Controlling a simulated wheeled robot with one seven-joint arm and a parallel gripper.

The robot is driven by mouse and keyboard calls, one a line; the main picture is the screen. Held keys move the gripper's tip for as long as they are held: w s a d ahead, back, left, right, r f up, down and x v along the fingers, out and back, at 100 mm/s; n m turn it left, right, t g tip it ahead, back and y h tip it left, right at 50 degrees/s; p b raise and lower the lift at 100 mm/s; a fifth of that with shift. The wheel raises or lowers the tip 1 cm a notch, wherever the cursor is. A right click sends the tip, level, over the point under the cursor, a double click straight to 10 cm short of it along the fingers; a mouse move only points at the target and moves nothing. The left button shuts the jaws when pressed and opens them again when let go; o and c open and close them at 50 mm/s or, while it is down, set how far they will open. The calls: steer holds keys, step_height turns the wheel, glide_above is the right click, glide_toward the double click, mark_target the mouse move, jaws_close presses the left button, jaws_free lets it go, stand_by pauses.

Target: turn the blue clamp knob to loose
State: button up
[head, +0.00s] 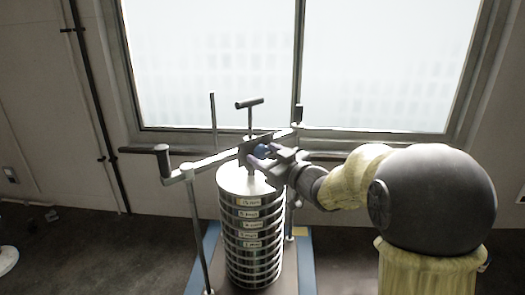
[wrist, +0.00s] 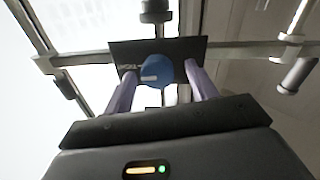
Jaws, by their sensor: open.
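The blue clamp knob (wrist: 155,74) sits on a dark plate (wrist: 192,52) on the clamp crossbar, with a small pale mark on its face. In the head view the knob (head: 263,151) is partly covered by my gripper. My gripper (wrist: 158,78) is open, with one purple-grey finger on each side of the knob. Whether the fingers touch the knob cannot be told. In the head view my gripper (head: 270,158) reaches in from the right, just above the sieve stack (head: 250,235).
The crossbar (head: 215,160) runs between upright rods (head: 197,230). The stack stands on a blue-edged base (head: 205,245).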

steer(key=shift+w+d, duration=0.2)
steer(key=shift+d, duration=0.1)
steer(key=shift+s+a, duration=0.2)
steer(key=c, duration=1)
steer(key=shift+w, duration=0.1)
